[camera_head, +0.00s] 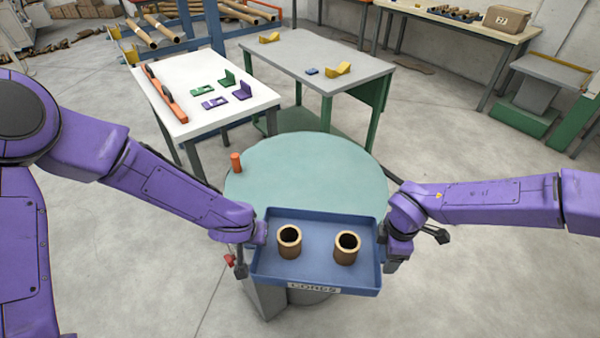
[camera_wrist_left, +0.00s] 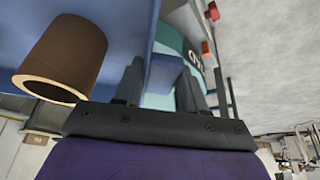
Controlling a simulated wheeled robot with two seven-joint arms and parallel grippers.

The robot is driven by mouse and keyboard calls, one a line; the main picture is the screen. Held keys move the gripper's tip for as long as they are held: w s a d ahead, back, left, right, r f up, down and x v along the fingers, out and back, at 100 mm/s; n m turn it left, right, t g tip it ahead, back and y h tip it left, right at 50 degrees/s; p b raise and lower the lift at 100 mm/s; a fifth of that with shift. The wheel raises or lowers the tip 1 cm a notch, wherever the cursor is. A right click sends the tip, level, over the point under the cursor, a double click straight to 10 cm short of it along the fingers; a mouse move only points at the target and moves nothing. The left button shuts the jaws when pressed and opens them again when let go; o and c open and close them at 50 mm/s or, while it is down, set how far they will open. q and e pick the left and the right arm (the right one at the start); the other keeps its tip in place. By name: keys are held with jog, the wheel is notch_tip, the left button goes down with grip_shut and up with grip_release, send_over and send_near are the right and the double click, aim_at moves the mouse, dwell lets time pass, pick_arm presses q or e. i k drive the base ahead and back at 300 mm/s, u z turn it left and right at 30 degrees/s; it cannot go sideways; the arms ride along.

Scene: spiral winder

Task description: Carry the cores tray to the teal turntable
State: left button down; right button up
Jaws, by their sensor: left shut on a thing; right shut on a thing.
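The blue cores tray (camera_head: 315,228) holds two brown cores, a left one (camera_head: 289,242) and a right one (camera_head: 347,248), both upright. It is held between my two arms, overlapping the near edge of the teal turntable (camera_head: 320,165) in the head view. My left gripper (camera_head: 258,235) is shut on the tray's left side. My right gripper (camera_head: 384,240) is shut on its right side. In the left wrist view a core (camera_wrist_left: 68,55) shows beside the gripper fingers (camera_wrist_left: 162,85), with the tray wall between them. The gap between tray and turntable is hard to judge.
An orange peg (camera_head: 236,163) stands at the turntable's left edge. A white table (camera_head: 190,75) with green and purple parts is behind left, and a grey table (camera_head: 300,52) is behind. The turntable's middle and far part are clear.

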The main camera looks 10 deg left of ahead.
aim_at(324, 186)
jog(key=i, duration=0.95)
